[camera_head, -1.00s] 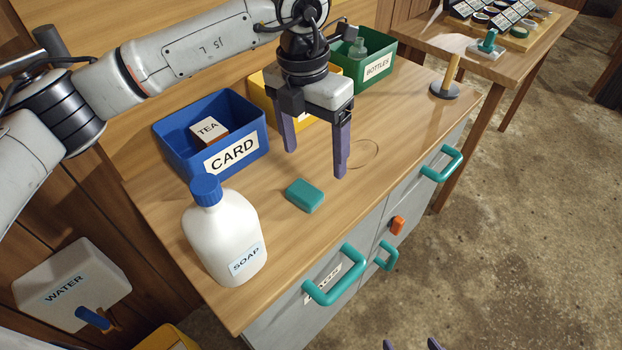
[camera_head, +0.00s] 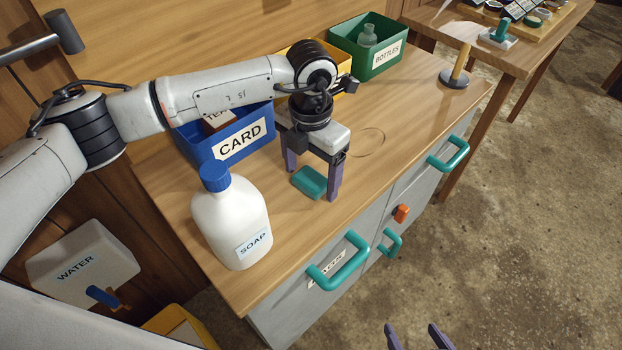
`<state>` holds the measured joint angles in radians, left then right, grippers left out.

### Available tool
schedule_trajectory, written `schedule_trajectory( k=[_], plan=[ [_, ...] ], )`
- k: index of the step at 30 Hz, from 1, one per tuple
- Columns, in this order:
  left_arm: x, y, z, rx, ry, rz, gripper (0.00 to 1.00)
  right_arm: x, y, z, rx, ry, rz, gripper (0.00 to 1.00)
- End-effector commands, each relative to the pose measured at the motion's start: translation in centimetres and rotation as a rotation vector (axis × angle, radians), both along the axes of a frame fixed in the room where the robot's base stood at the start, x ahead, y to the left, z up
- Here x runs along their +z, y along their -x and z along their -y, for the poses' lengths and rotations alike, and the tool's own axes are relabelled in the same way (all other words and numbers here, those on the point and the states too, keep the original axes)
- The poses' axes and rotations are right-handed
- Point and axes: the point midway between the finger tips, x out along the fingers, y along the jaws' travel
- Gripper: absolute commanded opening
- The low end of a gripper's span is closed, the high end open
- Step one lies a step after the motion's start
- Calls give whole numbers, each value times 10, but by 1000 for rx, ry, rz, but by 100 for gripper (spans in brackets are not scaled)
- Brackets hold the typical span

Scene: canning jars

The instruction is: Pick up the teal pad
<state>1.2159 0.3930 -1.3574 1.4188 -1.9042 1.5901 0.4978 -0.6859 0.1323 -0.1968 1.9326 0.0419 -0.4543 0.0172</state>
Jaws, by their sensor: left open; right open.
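The teal pad (camera_head: 309,182) lies on the wooden counter, to the right of the white soap bottle. My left gripper (camera_head: 311,184) points down over it, open, with one purple finger behind the pad's far left side and the other at its right side. The fingertips are low, near the counter; I cannot tell whether either finger touches the pad. My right gripper (camera_head: 418,338) shows only as two purple fingertips at the bottom edge, apart and empty, in front of the cabinet.
The soap bottle (camera_head: 232,222) stands close on the left. The blue CARD bin (camera_head: 205,147), partly hidden by my arm, a yellow bin (camera_head: 305,47) and the green BOTTLES bin (camera_head: 363,50) line the back. A spindle on a round base (camera_head: 454,78) stands at the right end.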

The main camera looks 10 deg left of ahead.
Motion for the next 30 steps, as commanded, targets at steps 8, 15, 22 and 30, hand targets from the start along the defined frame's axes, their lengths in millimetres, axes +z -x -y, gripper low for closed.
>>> schedule_trajectory(
  k=[8, 15, 22, 30],
  plan=[
    [0, 0, 0, 0, 0, 1, 56, 0, 0, 0, -1, 1, 0, 67],
    [1, 0, 0, 0, 0, 1, 32, -1, 0, 1, -1, 1, 0, 67],
    [8, -1, 1, 0, 3, 3, 32, -2, 0, 1, 0, 2, -1, 67],
    [59, -1, 0, 0, 2, 6, 32, -6, 1, 0, 2, 2, -3, 67]
  ],
)
